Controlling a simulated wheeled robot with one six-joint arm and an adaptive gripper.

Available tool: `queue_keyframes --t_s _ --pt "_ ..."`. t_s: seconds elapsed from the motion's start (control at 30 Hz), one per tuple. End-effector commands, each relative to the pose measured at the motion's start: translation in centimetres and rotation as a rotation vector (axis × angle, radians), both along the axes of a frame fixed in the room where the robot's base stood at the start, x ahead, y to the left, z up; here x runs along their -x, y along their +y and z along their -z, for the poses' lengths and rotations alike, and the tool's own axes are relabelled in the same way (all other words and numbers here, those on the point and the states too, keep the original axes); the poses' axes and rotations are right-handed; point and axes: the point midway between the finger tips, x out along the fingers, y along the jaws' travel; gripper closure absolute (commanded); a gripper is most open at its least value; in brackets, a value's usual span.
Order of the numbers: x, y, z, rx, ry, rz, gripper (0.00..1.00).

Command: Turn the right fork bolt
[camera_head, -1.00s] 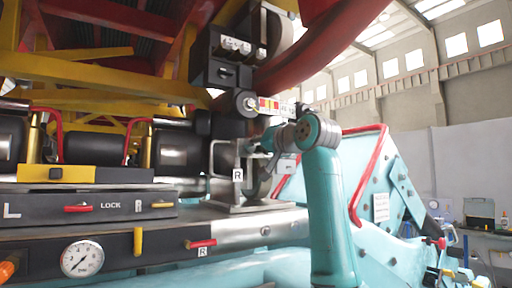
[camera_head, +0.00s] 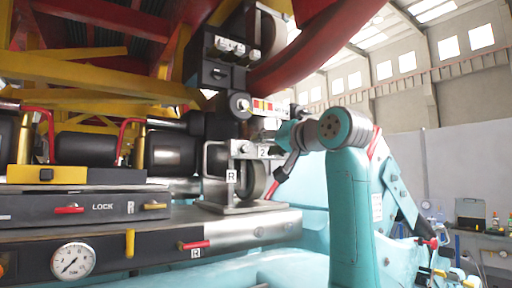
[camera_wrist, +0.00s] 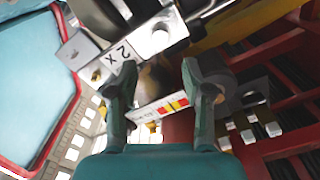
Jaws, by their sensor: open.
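The right fork (camera_head: 210,160) is a grey metal bracket marked R, standing on the steel deck around a dark wheel. A round silver bolt head (camera_head: 246,147) shows near its top, beside a white label with a 2. In the wrist view the bolt head (camera_wrist: 160,40) sits on a metal block next to the label "2 X" (camera_wrist: 118,55). My gripper (camera_wrist: 158,70) is open, its two teal fingers apart with nothing held between them. The bolt head lies just beyond the fingertips. In the head view my gripper (camera_head: 284,135) is right of the fork, partly hidden by my wrist.
A strip with red and yellow blocks (camera_head: 263,105) is above the fork, also in the wrist view (camera_wrist: 165,107). A black block with silver bolts (camera_head: 225,60) and a red curved rail (camera_head: 310,50) are higher. A gauge (camera_head: 73,261) and red handle (camera_head: 194,245) are in front.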

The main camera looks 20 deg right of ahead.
Motion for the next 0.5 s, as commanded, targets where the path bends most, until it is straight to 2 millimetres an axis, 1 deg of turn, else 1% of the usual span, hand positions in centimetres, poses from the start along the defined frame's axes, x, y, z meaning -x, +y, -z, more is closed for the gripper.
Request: queue_keyframes --t_s 0.03,0.1,0.2,0.33,0.5 --pt "0.9 -0.4 0.0 0.002 -0.001 0.003 0.50" --pt "1.9 -0.7 0.0 0.001 -0.001 0.001 0.50" --pt "3.0 -1.0 0.0 0.001 -0.001 0.001 0.50" --pt "3.7 -1.3 0.1 0.001 0.002 0.001 0.50" --pt "4.0 -1.3 0.1 0.001 0.002 0.000 0.50"
